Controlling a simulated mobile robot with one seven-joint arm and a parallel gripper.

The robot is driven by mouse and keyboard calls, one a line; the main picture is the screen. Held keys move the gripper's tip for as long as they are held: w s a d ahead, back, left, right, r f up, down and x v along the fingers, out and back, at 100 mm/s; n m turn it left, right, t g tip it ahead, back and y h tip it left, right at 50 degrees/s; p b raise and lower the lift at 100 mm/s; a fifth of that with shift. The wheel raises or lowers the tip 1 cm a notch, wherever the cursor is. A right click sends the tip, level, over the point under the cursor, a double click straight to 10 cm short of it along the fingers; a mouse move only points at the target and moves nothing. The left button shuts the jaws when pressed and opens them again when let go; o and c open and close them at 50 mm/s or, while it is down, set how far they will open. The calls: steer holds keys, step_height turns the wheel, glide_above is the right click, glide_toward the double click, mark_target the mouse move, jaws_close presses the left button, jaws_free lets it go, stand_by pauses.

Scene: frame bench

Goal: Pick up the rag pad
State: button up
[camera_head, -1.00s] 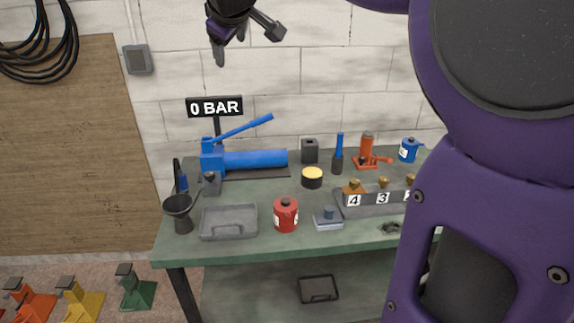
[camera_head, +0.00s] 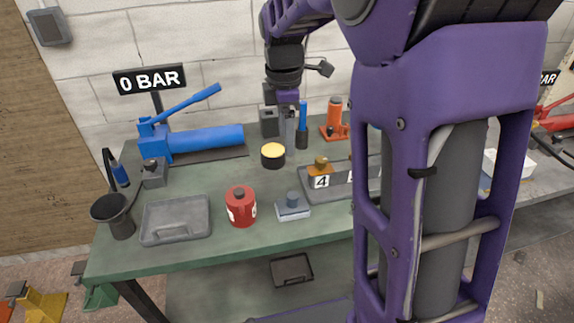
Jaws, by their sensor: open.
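A flat pale blue-grey pad with an upright dark knob on top, which looks like the rag pad (camera_head: 293,211), lies near the front edge of the green bench (camera_head: 200,261). It stands just right of the red can (camera_head: 241,207). My gripper (camera_head: 289,135) points down over the back half of the bench, above and behind the pad and apart from it. Its fingers are open and small in view, close in the picture to a blue-handled tool. I see nothing held between them.
A yellow-topped tin (camera_head: 273,156), a numbered rack (camera_head: 322,185) and a grey tray (camera_head: 176,220) surround the pad. A blue pump (camera_head: 195,142) and an orange jack (camera_head: 334,121) stand behind. My arm hides the bench's right part.

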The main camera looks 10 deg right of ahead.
steer(key=d+f, duration=0.1)
steer(key=f, duration=0.1)
steer(key=b, duration=0.2)
glide_toward(292, 195)
steer(key=shift+g, duration=0.3)
steer(key=f, duration=0.2)
steer(key=w+f, duration=0.1)
steer(key=f, duration=0.2)
steer(key=shift+w+f, duration=0.1)
steer(key=shift+f, duration=0.1)
steer(key=f, duration=0.3)
steer(key=f+b, duration=0.1)
steer(key=shift+s+d+f, duration=0.15)
steer(key=shift+s+f, duration=0.05)
steer(key=shift+s, duration=0.2)
steer(key=shift+f, duration=0.4)
